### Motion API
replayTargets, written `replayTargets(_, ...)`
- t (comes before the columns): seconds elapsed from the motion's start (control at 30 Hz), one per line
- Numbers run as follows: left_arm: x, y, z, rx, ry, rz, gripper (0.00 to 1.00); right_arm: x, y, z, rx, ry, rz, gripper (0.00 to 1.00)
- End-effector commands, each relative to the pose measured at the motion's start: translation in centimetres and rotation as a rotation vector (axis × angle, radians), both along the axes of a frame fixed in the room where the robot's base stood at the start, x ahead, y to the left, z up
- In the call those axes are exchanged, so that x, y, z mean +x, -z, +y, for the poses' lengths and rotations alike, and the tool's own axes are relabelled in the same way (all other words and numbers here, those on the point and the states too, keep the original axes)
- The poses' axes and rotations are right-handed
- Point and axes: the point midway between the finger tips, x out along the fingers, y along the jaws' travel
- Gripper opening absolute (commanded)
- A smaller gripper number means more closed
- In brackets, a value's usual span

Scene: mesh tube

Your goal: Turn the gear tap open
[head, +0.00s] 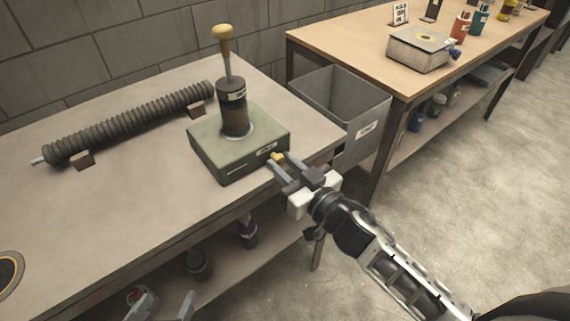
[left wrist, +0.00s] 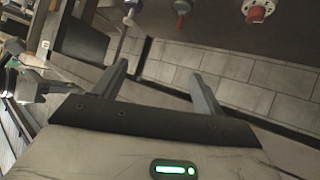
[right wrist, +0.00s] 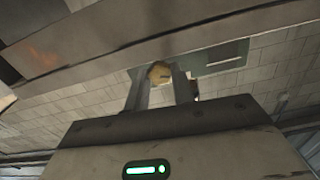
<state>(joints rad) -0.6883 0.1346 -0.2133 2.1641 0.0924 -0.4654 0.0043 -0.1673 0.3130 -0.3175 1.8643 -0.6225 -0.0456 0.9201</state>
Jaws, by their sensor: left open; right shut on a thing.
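A green box (head: 238,147) stands on the near table with a dark upright cylinder (head: 234,107) and a tan-knobbed rod on top. A small yellow tap handle (head: 277,157) sticks out low at its front right corner. My right gripper (head: 283,165) is shut on this handle; the handle also shows between the fingers in the right wrist view (right wrist: 160,72). How far the handle is turned cannot be told. My left gripper (head: 166,304) is low at the bottom edge of the head view, below the tabletop. Its fingers are apart and empty in the left wrist view (left wrist: 158,78).
A ribbed dark tube (head: 130,122) lies on two brown blocks at the table's back left. A grey bin (head: 345,105) stands beside the table's right end. Several objects sit on the lower shelf. A wooden table (head: 370,62) stands behind right.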

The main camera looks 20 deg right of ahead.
Motion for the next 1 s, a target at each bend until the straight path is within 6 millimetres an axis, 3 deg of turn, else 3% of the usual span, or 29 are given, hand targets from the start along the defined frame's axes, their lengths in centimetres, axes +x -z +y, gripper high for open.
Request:
replayTargets(0.4, -0.44, -0.12, 0.21, 0.022, 0.004, 0.019, 0.71, -0.01, -0.1, 0.03, -0.303, 0.0, -0.111, 0.02)
replayTargets(0.7, -0.18, -0.16, 0.21, 0.024, 0.006, 0.012, 0.71, -0.01, -0.05, 0.03, -0.319, 0.0, -0.118, 0.02)
replayTargets(0.73, -0.11, -0.21, 0.2, 0.023, 0.006, 0.01, 0.71, -0.01, -0.05, 0.03, -0.319, 0.0, -0.118, 0.27)
replayTargets(0.8, 0.02, -0.34, 0.2, 0.023, 0.006, 0.006, 0.71, -0.01, -0.05, 0.03, -0.319, 0.0, -0.118, 0.46)
replayTargets(1.0, 0.08, -0.46, 0.18, 0.022, 0.006, 0.004, 0.71, -0.01, -0.03, 0.03, -0.317, 0.0, -0.116, 0.46)
